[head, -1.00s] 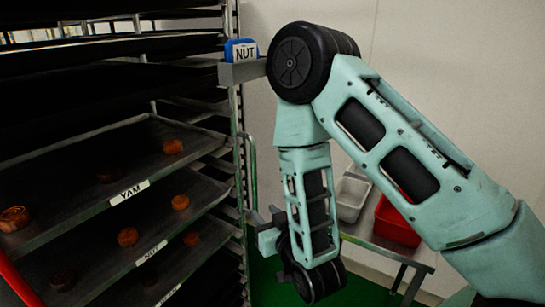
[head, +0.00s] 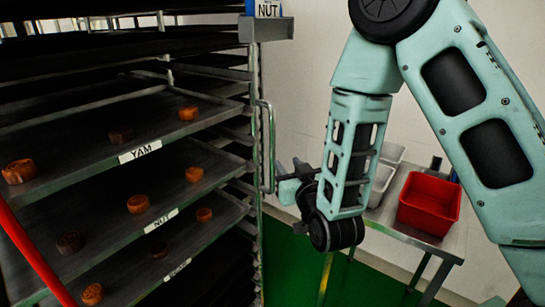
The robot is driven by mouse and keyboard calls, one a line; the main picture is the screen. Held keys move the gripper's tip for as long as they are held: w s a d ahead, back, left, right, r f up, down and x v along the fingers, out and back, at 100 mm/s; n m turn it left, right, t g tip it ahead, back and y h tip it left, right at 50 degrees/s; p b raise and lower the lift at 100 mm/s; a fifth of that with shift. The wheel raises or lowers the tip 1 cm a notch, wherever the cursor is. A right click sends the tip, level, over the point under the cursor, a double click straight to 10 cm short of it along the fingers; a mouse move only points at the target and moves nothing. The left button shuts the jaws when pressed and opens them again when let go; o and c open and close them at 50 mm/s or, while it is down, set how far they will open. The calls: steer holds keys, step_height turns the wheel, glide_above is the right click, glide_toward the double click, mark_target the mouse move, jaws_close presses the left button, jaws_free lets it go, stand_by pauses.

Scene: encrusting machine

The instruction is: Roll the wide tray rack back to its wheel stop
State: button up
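The wide tray rack (head: 255,215) fills the left of the head view, a tall metal frame with several trays of small brown cakes labelled YAM and NUT. A vertical metal handle (head: 271,150) stands on its right side. My gripper (head: 285,186) is at the handle's lower part, just to its right in the picture. Its fingers are small and partly hidden, so I cannot tell whether they are open or shut, or touching the handle. The rack's wheels and the wheel stop are not in view.
A metal table (head: 415,240) stands behind my arm, with a red tub (head: 430,204) and pale tubs (head: 384,180) on it. A red bar (head: 38,262) crosses the lower left. Green floor (head: 292,262) shows between the rack and the table.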

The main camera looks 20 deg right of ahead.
mark_target(273, 145)
steer(key=shift+w+f+b, duration=0.2)
steer(key=shift+w+b, duration=0.15)
steer(key=shift+b, duration=2.05)
steer(key=w+p, duration=0.1)
steer(key=w, duration=0.2)
steer(key=w+p, duration=0.1)
steer(key=w, duration=0.3)
steer(key=w+p, duration=0.1)
steer(key=w, duration=0.2)
steer(key=shift+w+a+r, duration=0.25)
steer(key=shift+w+r, duration=0.1)
steer(key=shift+w+f, duration=0.1)
steer(key=shift+w, duration=0.35)
jaws_close()
